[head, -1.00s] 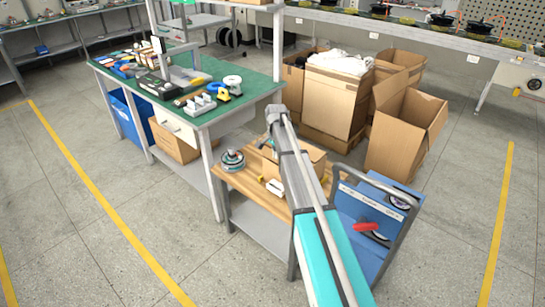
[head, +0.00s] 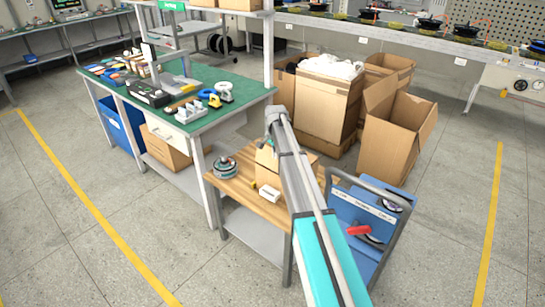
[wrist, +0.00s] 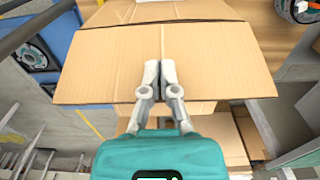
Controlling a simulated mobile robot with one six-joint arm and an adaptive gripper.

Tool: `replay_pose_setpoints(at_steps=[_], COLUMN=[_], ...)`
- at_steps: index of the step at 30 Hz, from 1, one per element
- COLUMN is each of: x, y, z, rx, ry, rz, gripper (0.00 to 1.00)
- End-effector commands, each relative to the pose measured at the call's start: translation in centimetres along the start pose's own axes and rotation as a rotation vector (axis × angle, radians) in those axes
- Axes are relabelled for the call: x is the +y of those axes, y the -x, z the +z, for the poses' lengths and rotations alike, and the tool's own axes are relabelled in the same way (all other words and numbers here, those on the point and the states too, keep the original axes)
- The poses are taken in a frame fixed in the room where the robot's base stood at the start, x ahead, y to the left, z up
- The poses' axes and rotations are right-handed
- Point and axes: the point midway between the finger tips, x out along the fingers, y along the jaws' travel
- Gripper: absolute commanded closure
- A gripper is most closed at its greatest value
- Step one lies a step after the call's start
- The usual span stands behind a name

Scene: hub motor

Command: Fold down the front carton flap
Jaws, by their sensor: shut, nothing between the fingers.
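In the wrist view the carton's front flap (wrist: 222,58) is a wide tan cardboard panel, spread out toward my gripper from the carton's top edge. My gripper (wrist: 160,66) is shut and empty, with its two grey fingertips together over the middle of the flap. I cannot tell whether the fingertips touch it. In the head view the small carton (head: 267,158) stands on the wooden-topped table, and my arm hides much of it.
The wooden table (head: 225,184) also holds a round hub motor (head: 224,168) and a small white block (head: 269,193). A blue cart (head: 372,215) stands close to the right. A green-topped workbench (head: 240,92) and large open cartons (head: 392,147) stand behind.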

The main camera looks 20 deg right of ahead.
Motion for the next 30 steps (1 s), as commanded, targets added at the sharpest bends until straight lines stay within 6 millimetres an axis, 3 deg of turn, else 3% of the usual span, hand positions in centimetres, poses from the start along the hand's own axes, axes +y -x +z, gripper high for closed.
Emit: replay_pose_setpoints(at_steps=[30], x=[-0.1], y=[0.0], z=[-5.0], rx=[0.0], ry=[0.0], rz=[0.0], gripper=[1.0])
